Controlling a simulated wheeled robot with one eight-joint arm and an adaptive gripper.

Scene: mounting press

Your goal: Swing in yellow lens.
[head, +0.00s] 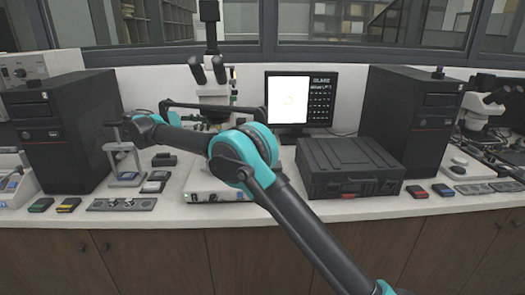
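I cannot make out a yellow lens in the head view. A small flat dark case with a yellow mark (68,205) lies at the front left of the bench. A small metal press-like stand (127,178) stands behind it to the right. My arm reaches across to the left, and its wrist end is above this stand. My gripper (114,125) is small and dark there, near the top of the stand; whether it touches the stand or is open is too small to tell. A microscope (199,72) stands at the back centre, its lower part partly hidden by my arm.
A green-marked case (41,205) lies beside the yellow-marked one. A metal plate with round parts (122,204) lies at the front edge. A black tower (58,130) stands left, a monitor (288,98) behind, a large black case (349,166) and another tower (411,115) right.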

